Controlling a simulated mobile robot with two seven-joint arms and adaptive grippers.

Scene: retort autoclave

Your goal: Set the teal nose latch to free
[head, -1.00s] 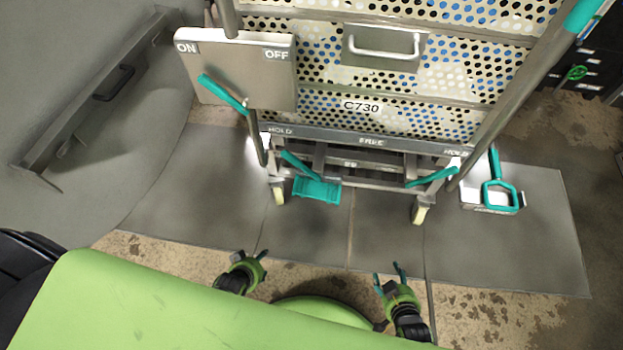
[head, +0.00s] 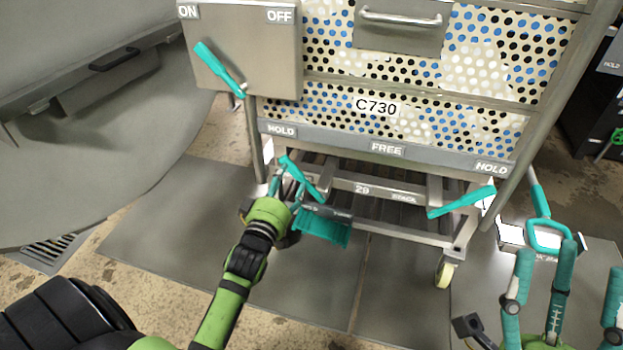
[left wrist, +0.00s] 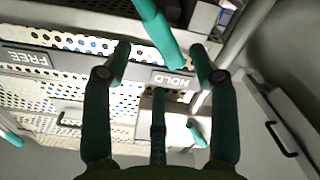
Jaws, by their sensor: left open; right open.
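Two teal levers show on the cart's lower front, under a strip marked HOLD, FREE, HOLD. The left teal lever (head: 303,177) slants down to the right from below the left HOLD label (head: 282,130). The right teal lever (head: 461,202) slants up towards the right HOLD. I cannot tell which is the nose latch. My left gripper (head: 286,188) is open at the left lever. In the left wrist view a teal lever (left wrist: 158,30) reaches between the spread fingers (left wrist: 160,75); contact is unclear. My right gripper (head: 566,270) is open and empty at bottom right.
A teal pedal (head: 322,228) hangs below the left lever, close to my left gripper. A box marked ON and OFF (head: 250,50) carries another teal handle (head: 218,68). A teal-handled piece (head: 545,225) stands beyond my right gripper.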

